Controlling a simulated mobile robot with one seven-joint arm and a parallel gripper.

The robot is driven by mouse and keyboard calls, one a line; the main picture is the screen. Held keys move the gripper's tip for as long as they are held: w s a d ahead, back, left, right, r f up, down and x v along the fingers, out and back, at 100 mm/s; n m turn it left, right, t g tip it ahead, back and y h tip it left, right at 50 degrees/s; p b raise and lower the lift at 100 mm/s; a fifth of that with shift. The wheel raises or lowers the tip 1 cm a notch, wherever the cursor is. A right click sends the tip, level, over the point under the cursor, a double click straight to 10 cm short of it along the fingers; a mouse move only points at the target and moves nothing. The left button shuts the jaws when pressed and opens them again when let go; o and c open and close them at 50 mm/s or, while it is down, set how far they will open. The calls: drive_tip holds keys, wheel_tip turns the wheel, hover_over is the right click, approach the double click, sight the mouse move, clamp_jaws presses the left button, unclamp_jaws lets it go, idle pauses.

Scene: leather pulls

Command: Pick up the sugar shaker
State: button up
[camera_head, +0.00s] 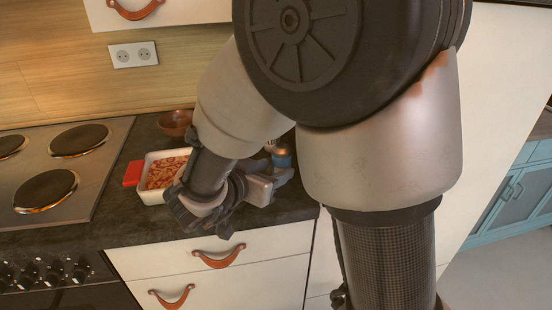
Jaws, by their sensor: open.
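A small blue object with a paler top, which looks like the sugar shaker (282,158), stands on the dark countertop close to the tall white side panel. My arm hides its left side and my gripper hides its lower part. My gripper (282,178) is open, low over the counter, just in front of the object in this view. I cannot tell whether the fingers touch it or reach around it.
A white dish of food (150,196) with a red handle or mitt (133,173) sits left of my gripper. A brown bowl (175,123) stands behind. A stove (104,165) is further left. White drawers (215,281) with leather pulls are below the counter.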

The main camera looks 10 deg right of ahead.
sight(276, 166)
drive_tip(key=b+x, duration=0.2)
drive_tip(key=x, duration=0.3)
drive_tip(key=shift+w+r, duration=0.1)
drive_tip(key=shift+w, duration=0.15)
drive_tip(key=c, duration=0.9)
drive_tip(key=shift+r, duration=0.15)
